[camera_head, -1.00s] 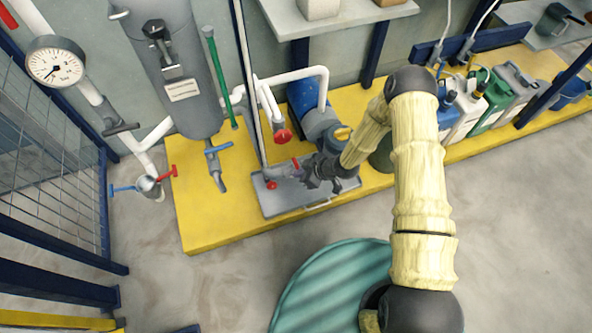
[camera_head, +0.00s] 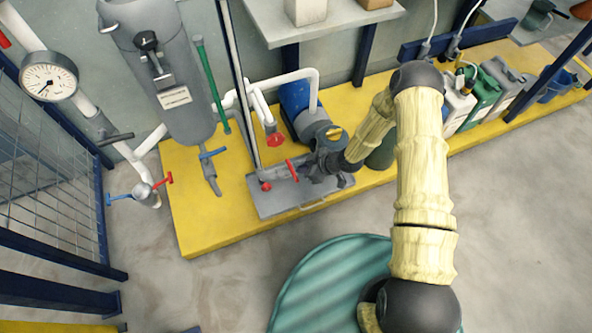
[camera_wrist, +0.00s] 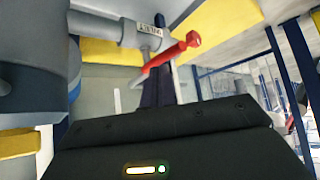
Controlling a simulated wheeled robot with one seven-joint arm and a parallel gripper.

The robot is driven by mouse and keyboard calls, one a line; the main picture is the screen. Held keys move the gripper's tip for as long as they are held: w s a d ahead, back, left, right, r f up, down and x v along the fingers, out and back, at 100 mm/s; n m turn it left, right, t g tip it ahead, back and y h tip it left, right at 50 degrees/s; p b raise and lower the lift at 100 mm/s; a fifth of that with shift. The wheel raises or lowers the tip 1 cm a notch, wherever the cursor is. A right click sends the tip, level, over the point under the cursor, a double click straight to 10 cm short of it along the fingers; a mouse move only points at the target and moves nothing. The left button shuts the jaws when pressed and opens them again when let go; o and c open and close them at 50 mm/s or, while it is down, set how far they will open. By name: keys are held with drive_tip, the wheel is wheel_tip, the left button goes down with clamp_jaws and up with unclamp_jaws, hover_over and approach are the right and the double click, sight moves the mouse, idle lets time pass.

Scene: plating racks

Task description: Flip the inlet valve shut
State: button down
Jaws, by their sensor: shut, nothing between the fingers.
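The inlet valve's red lever (camera_wrist: 172,53) slants across the upper middle of the wrist view, beside a grey pipe (camera_wrist: 105,27) with a small tag that seems to read INLET. In the head view the red lever (camera_head: 291,170) shows just left of my gripper (camera_head: 308,172), above the grey tray. My gripper's dark fingers (camera_wrist: 156,88) are shut and empty, with their tips close to the lever. I cannot tell whether they touch it. The valve body is mostly hidden.
A grey tray (camera_head: 262,206) lies on the yellow platform (camera_head: 200,238). A red handwheel (camera_head: 276,139), a blue pump (camera_head: 296,100) and a thin upright post (camera_head: 238,80) stand close to my gripper. Another valve with red and blue handles (camera_head: 142,190) is at the left.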

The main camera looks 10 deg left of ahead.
wheel_tip(320, 180, up, 5)
drive_tip(key=w+d+p, duration=0.2)
drive_tip(key=p, duration=0.1)
drive_tip(key=shift+d+r+p, duration=0.2)
drive_tip(key=shift+d+p, duration=0.1)
drive_tip(key=shift+d, duration=0.05)
